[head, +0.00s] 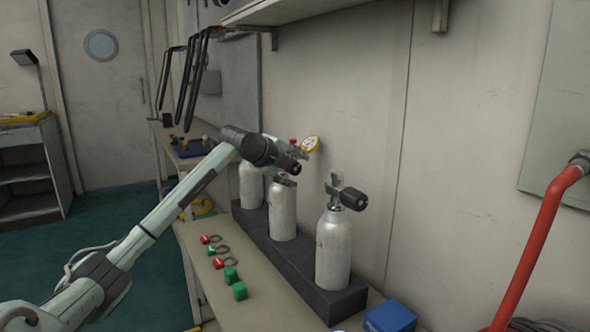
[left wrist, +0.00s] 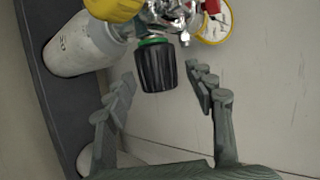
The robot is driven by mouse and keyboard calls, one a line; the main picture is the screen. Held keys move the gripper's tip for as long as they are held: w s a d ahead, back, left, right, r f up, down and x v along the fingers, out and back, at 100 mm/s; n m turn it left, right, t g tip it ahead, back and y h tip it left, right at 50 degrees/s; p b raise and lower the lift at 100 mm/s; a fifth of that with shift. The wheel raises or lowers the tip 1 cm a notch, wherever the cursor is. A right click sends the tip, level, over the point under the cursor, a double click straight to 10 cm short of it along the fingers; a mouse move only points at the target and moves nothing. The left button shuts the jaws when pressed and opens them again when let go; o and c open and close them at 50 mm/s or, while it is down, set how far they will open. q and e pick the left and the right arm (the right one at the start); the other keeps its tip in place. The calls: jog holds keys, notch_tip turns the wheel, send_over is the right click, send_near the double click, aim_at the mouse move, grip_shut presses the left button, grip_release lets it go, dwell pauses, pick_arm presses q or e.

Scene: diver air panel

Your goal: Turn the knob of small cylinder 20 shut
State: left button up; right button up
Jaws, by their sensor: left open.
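Three white cylinders stand upright in a dark rack (head: 270,240): a front one (head: 334,250), a middle one (head: 282,212) and a far one (head: 250,185). My left gripper (head: 298,152) is at the valve of the middle cylinder, and my wrist hides part of that valve. In the left wrist view a black ribbed knob (left wrist: 157,68) with a green ring lies between the open fingers (left wrist: 162,84), with gaps on both sides. A marked white cylinder (left wrist: 82,45) lies left of it. My right gripper is not in view.
A yellow-rimmed gauge (head: 311,144) is close beside my left gripper. The front cylinder has its own black knob (head: 354,199). Red and green tags and blocks (head: 231,275) lie on the bench, and a blue box (head: 390,317) is at its near end. A shelf (head: 300,10) overhangs the bench.

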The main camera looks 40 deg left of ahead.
pick_arm(q)
jog(key=v, duration=1.2)
jog(key=shift+d+f, duration=0.1)
